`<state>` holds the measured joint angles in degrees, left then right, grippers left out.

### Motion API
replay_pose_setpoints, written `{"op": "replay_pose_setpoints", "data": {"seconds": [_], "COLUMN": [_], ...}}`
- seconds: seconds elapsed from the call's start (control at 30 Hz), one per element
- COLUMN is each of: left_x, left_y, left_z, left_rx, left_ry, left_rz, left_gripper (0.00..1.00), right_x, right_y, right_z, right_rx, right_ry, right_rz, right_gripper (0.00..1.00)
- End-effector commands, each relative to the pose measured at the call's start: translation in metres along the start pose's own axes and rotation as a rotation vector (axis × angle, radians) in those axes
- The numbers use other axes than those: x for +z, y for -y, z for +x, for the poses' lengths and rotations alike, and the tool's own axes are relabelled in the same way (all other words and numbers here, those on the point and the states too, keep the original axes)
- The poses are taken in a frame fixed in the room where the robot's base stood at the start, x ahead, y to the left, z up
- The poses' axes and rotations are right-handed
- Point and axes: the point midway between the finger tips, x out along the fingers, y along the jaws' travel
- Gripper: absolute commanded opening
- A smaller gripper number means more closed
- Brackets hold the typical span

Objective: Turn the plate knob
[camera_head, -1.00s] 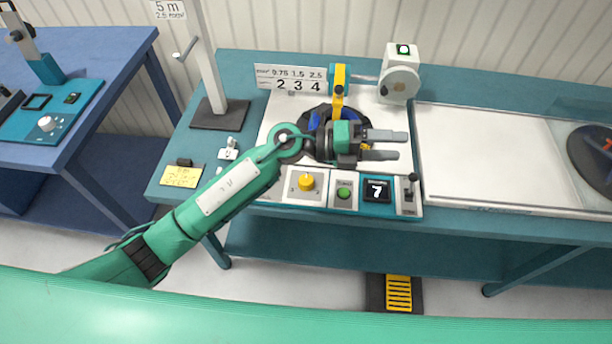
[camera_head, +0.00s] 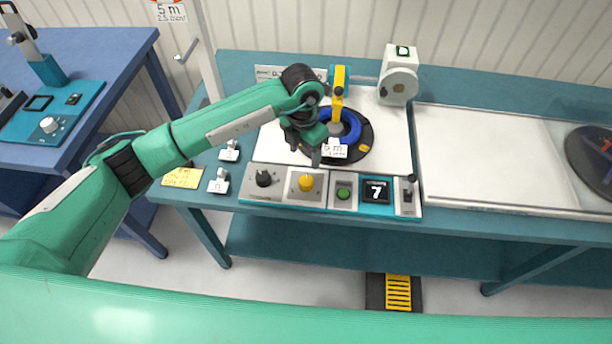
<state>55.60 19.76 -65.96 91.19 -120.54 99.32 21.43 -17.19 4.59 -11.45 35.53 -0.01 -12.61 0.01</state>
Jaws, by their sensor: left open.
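Two knobs sit on the control panel at the table's front edge: a black knob (camera_head: 263,178) at the left and a yellow knob (camera_head: 306,183) on a pale plate to its right. I cannot tell from labels which is the plate knob. My left gripper (camera_head: 304,152) is open, fingers pointing down, above and behind the two knobs and touching neither. It partly covers the reel plate (camera_head: 362,136), which carries a blue ring (camera_head: 351,122) and a white "5 m" tag (camera_head: 334,150). My right gripper is out of view.
Right of the knobs are a green button (camera_head: 343,193), a display reading 7 (camera_head: 376,190) and a lever switch (camera_head: 408,195). A yellow arm (camera_head: 338,95) stands over the reel plate. White tags (camera_head: 219,181) and a yellow note (camera_head: 183,177) lie at the left.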

Motion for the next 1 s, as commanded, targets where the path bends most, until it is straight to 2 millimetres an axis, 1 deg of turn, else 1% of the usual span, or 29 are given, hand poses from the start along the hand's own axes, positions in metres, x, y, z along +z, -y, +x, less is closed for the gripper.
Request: {"op": "replay_pose_setpoints", "data": {"seconds": [0.03, 0.3, 0.4, 0.5, 0.6, 0.7, 0.97, 1.0], "left_x": [-0.001, -0.001, -0.001, 0.0, 0.0, 0.0, 0.0, 0.0], "left_y": [0.001, 0.002, 0.002, 0.002, 0.002, 0.001, 0.001, 0.001], "left_z": [0.009, 0.067, 0.085, 0.098, 0.107, 0.112, 0.113, 0.113], "left_rx": [-0.004, -0.006, -0.006, -0.005, -0.005, -0.005, -0.004, -0.004], "left_ry": [-0.004, -0.004, -0.002, 0.0, -0.001, 0.002, 0.002, 0.002], "left_rz": [-0.001, -0.001, -0.001, 0.0, -0.001, 0.0, 0.001, 0.001], "left_gripper": [0.59, 0.59, 0.59, 0.59, 0.59, 0.59, 0.59, 0.53], "right_x": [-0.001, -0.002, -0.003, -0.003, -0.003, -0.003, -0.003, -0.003], "right_y": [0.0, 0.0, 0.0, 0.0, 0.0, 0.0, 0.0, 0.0], "right_z": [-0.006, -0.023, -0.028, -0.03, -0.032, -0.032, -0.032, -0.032], "right_rx": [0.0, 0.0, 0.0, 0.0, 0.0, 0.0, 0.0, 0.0], "right_ry": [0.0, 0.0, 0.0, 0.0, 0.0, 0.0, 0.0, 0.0], "right_rz": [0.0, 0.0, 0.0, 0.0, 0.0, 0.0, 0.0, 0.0], "right_gripper": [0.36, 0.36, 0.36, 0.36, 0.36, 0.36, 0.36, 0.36]}}
